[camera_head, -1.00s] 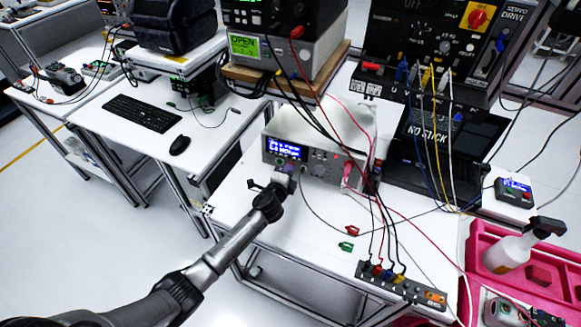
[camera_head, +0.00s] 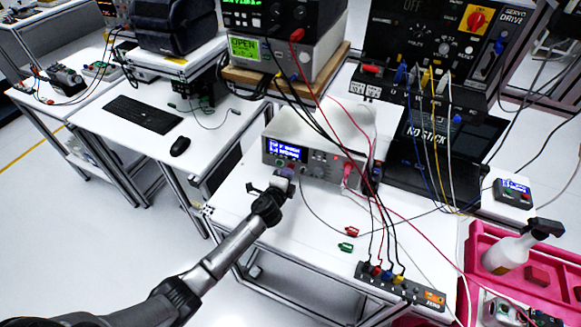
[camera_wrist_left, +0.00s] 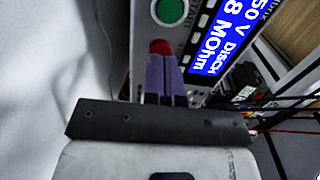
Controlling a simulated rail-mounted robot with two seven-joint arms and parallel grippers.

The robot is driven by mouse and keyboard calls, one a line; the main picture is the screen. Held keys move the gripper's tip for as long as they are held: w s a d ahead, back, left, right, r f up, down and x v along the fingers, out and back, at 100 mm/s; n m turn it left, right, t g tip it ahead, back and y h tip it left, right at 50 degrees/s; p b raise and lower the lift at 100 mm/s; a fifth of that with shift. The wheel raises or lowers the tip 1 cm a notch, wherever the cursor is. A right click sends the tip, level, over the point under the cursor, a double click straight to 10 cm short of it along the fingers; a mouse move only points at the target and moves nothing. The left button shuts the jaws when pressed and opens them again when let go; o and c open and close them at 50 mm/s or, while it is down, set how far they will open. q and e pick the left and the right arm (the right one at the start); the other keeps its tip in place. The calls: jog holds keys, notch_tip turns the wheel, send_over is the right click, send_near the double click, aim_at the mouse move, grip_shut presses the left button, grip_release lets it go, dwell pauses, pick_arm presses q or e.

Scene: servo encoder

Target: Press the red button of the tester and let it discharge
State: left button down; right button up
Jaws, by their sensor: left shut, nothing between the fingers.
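The tester (camera_head: 325,170) is a light box on the white table, with a lit blue display (camera_head: 287,150) on its front. In the left wrist view the display (camera_wrist_left: 213,50) reads in part "50 V DISCH" and "8 MOhm". The red button (camera_wrist_left: 160,47) is below the round green button (camera_wrist_left: 170,10) on the tester's panel. My left gripper (camera_head: 286,172) is shut and empty at the tester's front left. Its purple fingertips (camera_wrist_left: 164,60) are at the red button and partly cover it; I cannot tell how far it is pushed in. My right gripper is not in view.
A red clip (camera_head: 352,231) and a green clip (camera_head: 346,247) lie on the table. A pink tray (camera_head: 480,235) with a spray bottle (camera_head: 512,250) is at right. The table's front left is clear.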

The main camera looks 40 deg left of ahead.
pick_arm(q)
jog(key=shift+s, duration=0.2)
jog(key=shift+s+d+r+p, duration=0.2)
jog(key=shift+s+p, duration=0.2)
jog(key=shift+s, duration=0.1)
jog(key=shift+p+v, duration=0.35)
jog(key=shift+v, duration=0.55)
jog(key=shift+p+v, duration=0.75)
jog(key=shift+v, duration=1.6)
jog(key=shift+f, duration=0.15)
